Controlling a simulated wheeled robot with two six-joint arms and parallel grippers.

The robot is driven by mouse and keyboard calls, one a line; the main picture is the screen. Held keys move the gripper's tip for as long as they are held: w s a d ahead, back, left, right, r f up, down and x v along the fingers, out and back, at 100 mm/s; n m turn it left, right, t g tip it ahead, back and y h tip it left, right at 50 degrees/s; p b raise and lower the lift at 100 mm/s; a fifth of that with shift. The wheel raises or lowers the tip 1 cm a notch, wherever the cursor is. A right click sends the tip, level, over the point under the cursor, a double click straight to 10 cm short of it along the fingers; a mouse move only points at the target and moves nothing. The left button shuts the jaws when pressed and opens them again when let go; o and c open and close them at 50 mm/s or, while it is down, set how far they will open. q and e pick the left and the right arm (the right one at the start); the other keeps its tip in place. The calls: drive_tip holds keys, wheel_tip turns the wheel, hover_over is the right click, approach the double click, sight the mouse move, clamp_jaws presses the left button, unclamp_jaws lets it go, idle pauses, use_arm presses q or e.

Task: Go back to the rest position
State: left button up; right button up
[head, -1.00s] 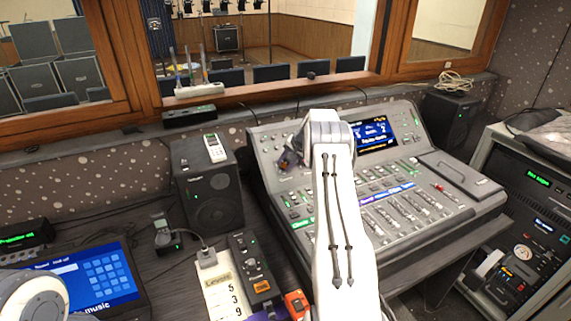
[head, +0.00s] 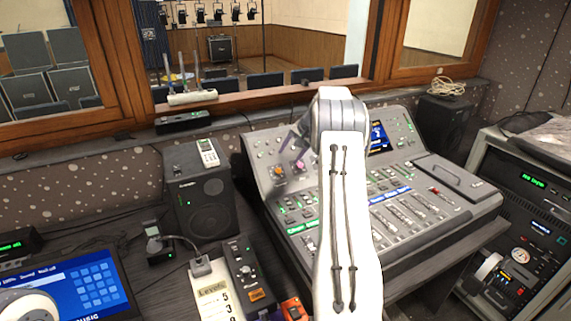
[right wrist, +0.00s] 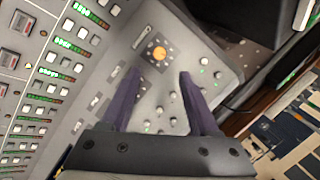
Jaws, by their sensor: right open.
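My right arm reaches up from the bottom middle of the head view, over the grey lighting console (head: 437,233). My right gripper (head: 292,148) is partly hidden behind its own wrist, above the console's upper left part. In the right wrist view its two dark purple fingers (right wrist: 160,88) are spread with nothing between them. An orange knob (right wrist: 160,53) on the panel lies beyond the fingertips, and the fingers look clear of it. My left gripper is not in view; only a white part of my left arm shows at the lower left.
A black speaker (head: 200,207) carries a small handset (head: 208,152) left of the console. An equipment rack (head: 523,230) stands at right.

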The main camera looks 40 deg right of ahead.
drive_tip(key=shift+s+r, duration=0.3)
drive_tip(key=shift+r, duration=0.1)
drive_tip(key=w+a+r+n+g+y, duration=0.1)
drive_tip(key=a+r+n+g, duration=0.2)
drive_tip(key=a, duration=1.7)
drive_tip(key=s+a+r+n, duration=0.1)
drive_tip(key=s+a+n, duration=0.25)
drive_tip(key=a, duration=0.55)
drive_tip(key=s+a+r+n, duration=0.1)
drive_tip(key=s+a+n, duration=0.25)
drive_tip(key=a, duration=0.55)
drive_tip(key=s+a+n+g, duration=0.2)
drive_tip(key=s+a+n, duration=0.2)
drive_tip(key=s+a, duration=0.9)
drive_tip(key=s+f+n, duration=0.2)
drive_tip(key=s+n, duration=0.1)
drive_tip(key=s, duration=0.6)
drive_tip(key=s+d+f+n+g+h, duration=0.1)
drive_tip(key=s+f+n, duration=0.1)
drive_tip(key=s, duration=0.8)
drive_tip(key=shift+d+f+n, duration=0.2)
drive_tip(key=shift+f+n, duration=0.05)
drive_tip(key=shift+n, duration=0.45)
